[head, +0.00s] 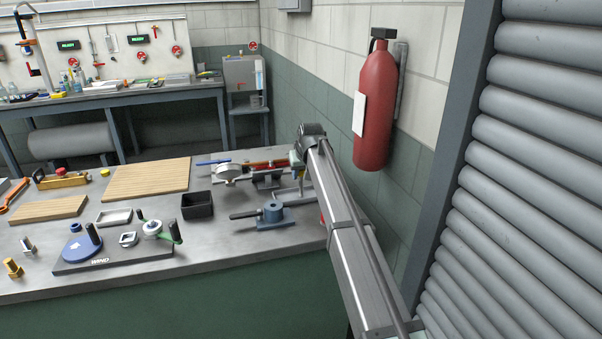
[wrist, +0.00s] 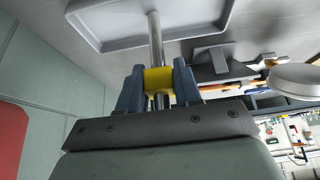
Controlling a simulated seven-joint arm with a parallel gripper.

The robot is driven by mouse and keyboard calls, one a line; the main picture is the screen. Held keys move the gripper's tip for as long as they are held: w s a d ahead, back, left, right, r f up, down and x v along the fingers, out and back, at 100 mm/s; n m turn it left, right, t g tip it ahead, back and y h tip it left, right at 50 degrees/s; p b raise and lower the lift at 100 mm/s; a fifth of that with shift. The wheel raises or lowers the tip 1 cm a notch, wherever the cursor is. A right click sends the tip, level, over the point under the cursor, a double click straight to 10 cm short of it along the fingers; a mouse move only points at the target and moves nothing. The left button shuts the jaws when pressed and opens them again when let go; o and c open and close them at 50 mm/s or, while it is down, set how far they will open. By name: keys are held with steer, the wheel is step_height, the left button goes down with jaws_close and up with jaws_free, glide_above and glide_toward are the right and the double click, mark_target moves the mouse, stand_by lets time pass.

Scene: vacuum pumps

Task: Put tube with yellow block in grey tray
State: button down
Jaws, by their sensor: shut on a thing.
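My gripper (wrist: 158,84) is shut on the yellow block (wrist: 158,78) of a thin metal tube (wrist: 155,40), between two blue-grey fingers. In the wrist view the tube reaches past the block, and its far end overlaps the inside of the grey tray (wrist: 92,40). I cannot tell whether the tube touches the tray. In the head view the grey tray (head: 318,200) is a shallow shape near the table's right edge, partly hidden by my arm.
A gauge (head: 228,173) and several coloured rods lie behind. A black bin (head: 197,205) and a pump base (head: 110,252) are farther left. A wall with a red fire extinguisher (head: 376,105) is close on the right.

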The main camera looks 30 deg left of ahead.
steer(key=shift+f, duration=0.2)
steer(key=c, duration=0.7)
jaws_free()
steer(key=v, duration=1.3)
steer(key=shift+r, duration=0.4)
steer(key=shift+c, duration=0.4)
jaws_close()
stand_by(0.4)
steer(key=shift+d, duration=0.1)
